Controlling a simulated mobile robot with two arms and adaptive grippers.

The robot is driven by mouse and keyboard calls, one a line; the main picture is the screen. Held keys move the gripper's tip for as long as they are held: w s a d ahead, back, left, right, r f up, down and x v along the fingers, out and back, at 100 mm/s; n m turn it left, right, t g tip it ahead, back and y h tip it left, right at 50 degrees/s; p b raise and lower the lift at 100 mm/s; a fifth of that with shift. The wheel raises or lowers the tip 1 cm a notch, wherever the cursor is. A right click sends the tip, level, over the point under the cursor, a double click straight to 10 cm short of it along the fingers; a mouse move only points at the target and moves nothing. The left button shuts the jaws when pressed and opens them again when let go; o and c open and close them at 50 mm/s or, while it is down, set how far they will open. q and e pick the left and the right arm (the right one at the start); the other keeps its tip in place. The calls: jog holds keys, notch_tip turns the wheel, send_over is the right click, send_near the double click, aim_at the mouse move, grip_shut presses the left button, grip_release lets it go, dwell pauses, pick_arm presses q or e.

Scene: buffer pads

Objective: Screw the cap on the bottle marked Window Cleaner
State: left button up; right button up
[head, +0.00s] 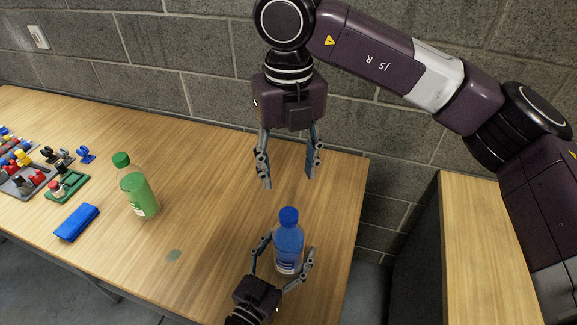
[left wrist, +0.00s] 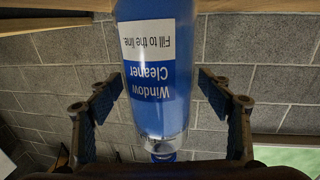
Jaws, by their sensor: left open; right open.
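The Window Cleaner bottle (head: 288,247) is blue and stands upright near the right end of the wooden table. A blue cap (head: 288,216) sits on its neck; I cannot tell how tight it is. My left gripper (head: 289,248) is open, with a finger on each side of the bottle body. The left wrist view shows the bottle (left wrist: 158,75) upside down between the open fingers, with gaps on both sides and its label legible. My right gripper (head: 288,181) is open and empty, pointing down above and behind the cap.
A green bottle (head: 136,189) with a green cap stands to the left. A blue folded cloth or case (head: 77,222) lies beside it. Several small colored parts on trays (head: 27,182) fill the far left. A block wall stands behind the table. The table between the two bottles is mostly clear.

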pick_arm(q)
jog(key=v, duration=1.1)
jog(key=shift+s+a, duration=0.15)
jog(key=shift+s, duration=0.2)
